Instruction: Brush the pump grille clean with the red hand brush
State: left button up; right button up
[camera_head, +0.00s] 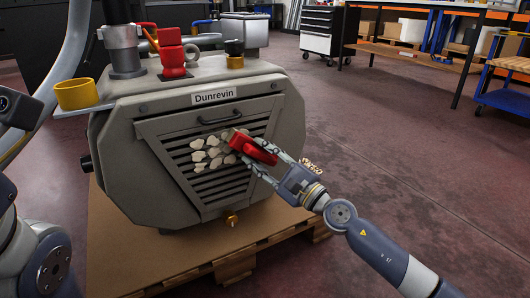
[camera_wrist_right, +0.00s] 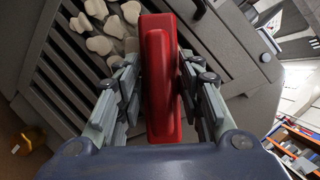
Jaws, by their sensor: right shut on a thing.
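The pump (camera_head: 130,120) is a large grey housing labelled Dunrevin, with a slatted grille (camera_head: 208,186) on its sloped front. Several pale beige patches (camera_head: 213,152) lie on the upper middle of the grille. They also show at the upper left in the right wrist view (camera_wrist_right: 98,42). My right gripper (camera_head: 262,162) is shut on the red hand brush (camera_head: 252,148), at the right edge of the patches. The brush fills the middle of the right wrist view (camera_wrist_right: 160,75); its bristles are hidden there, and I cannot tell whether it touches the grille. My left gripper is not in view.
The pump stands on a wooden pallet (camera_head: 235,262). A yellow cup (camera_head: 76,94) sits on a side ledge at the pump's left. A workbench (camera_head: 400,50) and a blue cart (camera_head: 503,97) stand behind. The floor at right is open.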

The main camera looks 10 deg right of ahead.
jog(key=shift+s+a+r+p, duration=0.15)
jog(key=shift+a+p, duration=0.1)
jog(key=shift+a, duration=0.2)
jog(key=shift+s+a+r+p, duration=0.1)
jog(key=shift+a+p, duration=0.15)
jog(key=shift+a, duration=0.15)
jog(key=shift+a+f, duration=0.15)
jog(key=shift+a, duration=0.2)
jog(key=s+a+p, duration=0.2)
jog(key=a+p, duration=0.2)
jog(key=a, duration=0.2)
jog(key=shift+s+a+p, duration=0.15)
jog(key=shift+a+p, duration=0.15)
jog(key=shift+p, duration=0.05)
